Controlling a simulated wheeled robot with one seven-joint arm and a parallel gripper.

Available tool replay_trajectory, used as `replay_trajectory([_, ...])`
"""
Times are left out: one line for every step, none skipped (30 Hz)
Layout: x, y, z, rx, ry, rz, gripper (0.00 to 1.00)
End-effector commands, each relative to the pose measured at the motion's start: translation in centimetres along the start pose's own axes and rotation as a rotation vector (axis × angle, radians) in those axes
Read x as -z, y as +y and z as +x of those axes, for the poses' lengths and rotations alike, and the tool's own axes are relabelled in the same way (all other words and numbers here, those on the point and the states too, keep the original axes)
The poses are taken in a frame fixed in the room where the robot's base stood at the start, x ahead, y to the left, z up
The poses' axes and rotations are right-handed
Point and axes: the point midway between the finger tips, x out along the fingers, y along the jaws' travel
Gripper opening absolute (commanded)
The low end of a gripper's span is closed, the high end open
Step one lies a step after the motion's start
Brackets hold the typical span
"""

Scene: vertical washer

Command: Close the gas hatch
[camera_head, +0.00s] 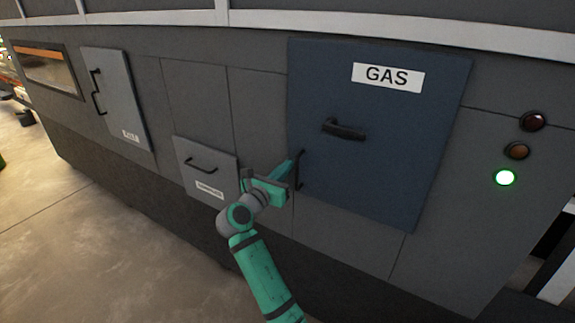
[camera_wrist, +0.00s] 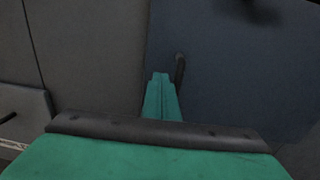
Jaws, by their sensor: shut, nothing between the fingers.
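The gas hatch (camera_head: 400,120) is a large dark blue panel with a white "GAS" label (camera_head: 388,77). It looks flush or nearly flush with the grey wall; I cannot tell if a small gap is left. It has a black horizontal handle (camera_head: 344,130) near its middle and a black upright handle (camera_head: 299,170) at its lower left edge. My teal gripper (camera_head: 289,167) is shut and empty, its tips just left of the upright handle. In the wrist view the shut fingers (camera_wrist: 160,77) point at the blue hatch (camera_wrist: 225,75), close beside the upright handle (camera_wrist: 180,70); contact is unclear.
A small grey hatch (camera_head: 207,171) with a handle is left of my gripper. A taller grey hatch (camera_head: 117,100) and a window (camera_head: 47,68) are further left. A red, an orange and a lit green button (camera_head: 505,178) are on the right. The floor (camera_head: 90,230) at left is clear.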

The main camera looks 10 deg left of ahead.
Motion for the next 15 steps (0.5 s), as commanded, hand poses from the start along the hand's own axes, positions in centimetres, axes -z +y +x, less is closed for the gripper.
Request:
replay_trajectory([0.1, 0.7, -1.5, -0.009, 0.000, 0.001, 0.00])
replay_trajectory([0.1, 0.9, -2.3, -0.012, 0.000, 0.000, 0.00])
replay_trajectory([0.1, 1.2, -3.4, -0.016, 0.001, 0.000, 0.00])
replay_trajectory([0.2, 1.4, -4.0, -0.018, 0.001, -0.001, 0.00])
replay_trajectory([0.2, 1.5, -4.7, -0.020, 0.001, 0.000, 0.00])
replay_trajectory([0.2, 1.6, -5.6, -0.019, 0.002, 0.000, 0.00])
replay_trajectory([0.2, 1.6, -6.2, -0.020, 0.001, 0.001, 0.00])
replay_trajectory([0.2, 1.7, -6.8, -0.020, 0.001, 0.000, 0.00])
replay_trajectory([0.2, 1.8, -7.5, -0.020, 0.002, 0.000, 0.00])
replay_trajectory([0.2, 1.8, -8.0, -0.020, 0.003, -0.001, 0.00])
replay_trajectory([0.2, 1.8, -8.4, -0.020, 0.002, -0.001, 0.00])
replay_trajectory([0.2, 1.8, -8.9, -0.019, 0.001, -0.001, 0.00])
replay_trajectory([0.2, 1.8, -9.3, -0.018, 0.002, -0.001, 0.00])
replay_trajectory([0.2, 1.8, -9.6, -0.018, 0.002, -0.001, 0.00])
replay_trajectory([0.2, 1.8, -9.9, -0.017, 0.002, -0.001, 0.00])
